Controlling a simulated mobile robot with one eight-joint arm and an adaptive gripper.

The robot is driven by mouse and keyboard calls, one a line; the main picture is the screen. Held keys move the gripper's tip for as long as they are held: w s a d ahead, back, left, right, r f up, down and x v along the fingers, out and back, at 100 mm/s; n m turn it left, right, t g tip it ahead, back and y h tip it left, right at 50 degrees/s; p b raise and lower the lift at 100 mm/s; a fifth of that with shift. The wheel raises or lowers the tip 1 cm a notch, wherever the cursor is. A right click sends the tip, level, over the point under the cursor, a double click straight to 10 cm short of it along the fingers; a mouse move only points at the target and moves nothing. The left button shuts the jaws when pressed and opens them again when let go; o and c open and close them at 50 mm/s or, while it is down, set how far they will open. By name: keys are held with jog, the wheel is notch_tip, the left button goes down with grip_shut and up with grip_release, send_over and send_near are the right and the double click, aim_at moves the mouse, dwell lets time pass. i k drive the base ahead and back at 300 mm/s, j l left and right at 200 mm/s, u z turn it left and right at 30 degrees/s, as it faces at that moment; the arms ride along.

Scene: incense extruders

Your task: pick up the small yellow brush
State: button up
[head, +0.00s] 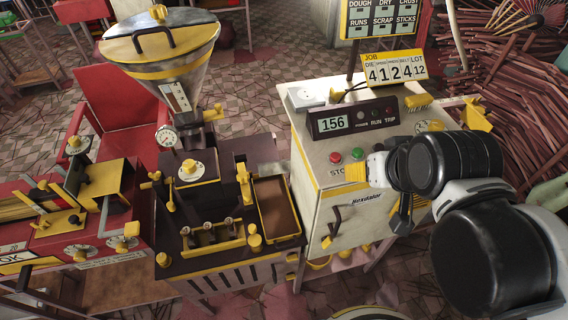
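A small yellow brush-like piece (418,102) with a ribbed edge lies on the top of the pale control cabinet (310,120), right of the dark readout box. A second ribbed yellow piece (356,172) shows at the cabinet's front top edge, right at the end of my arm. I cannot tell which of the two is the brush, or whether the second piece is in my gripper or behind it. My gripper (392,200) is in front of the cabinet's right side, below and left of the first piece. Its fingers are mostly hidden by my wrist, and their opening is not clear.
A yellow job sign (394,68) stands behind. A dark extruder with a hopper (160,45) and a brown tray (275,207) is at left. Sticks (510,80) pile at right.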

aim_at(421, 101)
jog(key=i+l+u, duration=0.15)
jog(key=l, duration=0.4)
jog(key=l+u, duration=0.1)
jog(key=l, duration=0.4)
jog(key=i+l+u, duration=0.15)
jog(key=l, duration=0.4)
